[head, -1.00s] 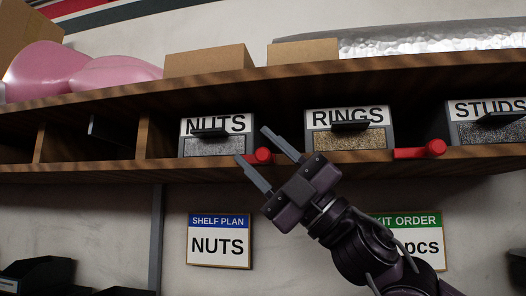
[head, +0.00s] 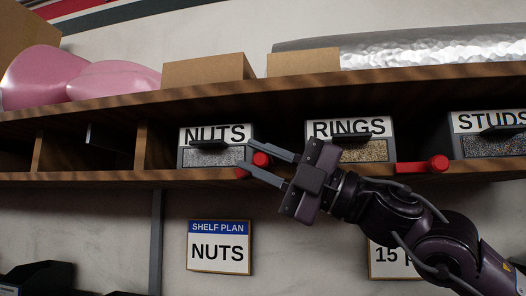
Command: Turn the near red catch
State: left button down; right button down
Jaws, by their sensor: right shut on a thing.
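A red catch (head: 261,159) sits on the shelf's front edge at the right side of the NUTS bin (head: 215,152). My right gripper (head: 247,160) is shut on this catch, its fingers pointing left across it. The catch's round knob shows between the fingers, and a bit of red shows below and left of it; the rest is hidden by the fingers. A second red catch (head: 422,165) lies level on the shelf edge between the RINGS bin (head: 350,135) and the STUDS bin (head: 490,138). My left gripper is not in view.
The wooden shelf (head: 100,178) has empty compartments at left. A NUTS shelf plan sign (head: 219,247) hangs below; my arm partly covers another sign.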

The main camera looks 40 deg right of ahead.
aim_at(267, 165)
dwell(0.3)
jog(key=c, duration=1.3)
grip_release()
jog(key=shift+s+d+f+b, duration=0.2)
jog(key=shift+f+b, duration=0.05)
jog(key=shift+b, duration=0.35)
jog(key=b+v, duration=0.5)
jog(key=shift+s+d+f+b, duration=0.2)
jog(key=shift+b, duration=0.15)
jog(key=shift+s+d+b, duration=0.45)
jog(key=shift+s, duration=0.1)
jog(key=shift+w+f, duration=0.1)
